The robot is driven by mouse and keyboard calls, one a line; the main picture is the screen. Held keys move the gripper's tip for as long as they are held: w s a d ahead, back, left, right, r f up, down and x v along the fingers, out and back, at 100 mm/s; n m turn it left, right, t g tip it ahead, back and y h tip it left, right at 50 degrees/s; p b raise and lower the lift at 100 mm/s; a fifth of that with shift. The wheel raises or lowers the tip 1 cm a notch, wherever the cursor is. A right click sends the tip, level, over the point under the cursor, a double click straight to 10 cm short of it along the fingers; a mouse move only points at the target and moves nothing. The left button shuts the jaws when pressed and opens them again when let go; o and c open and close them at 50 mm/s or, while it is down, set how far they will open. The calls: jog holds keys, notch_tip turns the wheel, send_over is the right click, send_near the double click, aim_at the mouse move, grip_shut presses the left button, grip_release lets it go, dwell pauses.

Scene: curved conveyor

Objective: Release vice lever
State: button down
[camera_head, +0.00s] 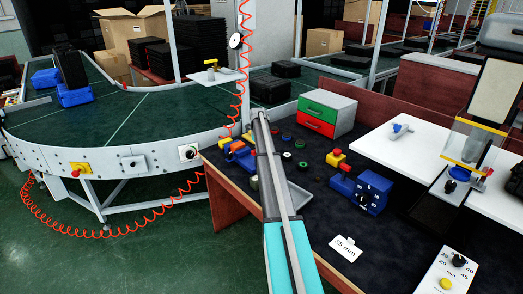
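No vice lever can be picked out for certain. A small blue and orange device (240,152) sits at the left end of the dark workbench (300,240), partly behind a grey bar. A blue box with a dial and numbers (371,193) stands mid-bench, with a smaller blue part (342,185) beside it. A long grey bar (276,165) with a cyan lower part (291,258) rises close in front of me across the bench; I cannot tell what it belongs to. My gripper's fingers cannot be made out.
A curved green conveyor (150,110) fills the left, with a red coiled hose beside it. A drawer box (327,112), a yellow and red button (336,157) and a grey tray (298,195) are on the bench. A white table with a fixture (458,172) is at right.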

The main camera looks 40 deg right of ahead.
jog(key=shift+w, duration=0.3)
jog(key=shift+w+a+r, duration=0.1)
jog(key=shift+r, duration=0.1)
jog(key=r+p, duration=0.2)
jog(key=shift+w+p, duration=0.3)
jog(key=shift+w, duration=0.05)
jog(key=shift+w+r+p, duration=0.1)
jog(key=shift+r+p, duration=0.6)
jog(key=shift+r, duration=0.1)
jog(key=r+p, duration=0.1)
jog(key=w+r+p, duration=0.1)
jog(key=r+p, duration=0.3)
jog(key=shift+w+r, duration=0.2)
jog(key=shift+w, duration=0.15)
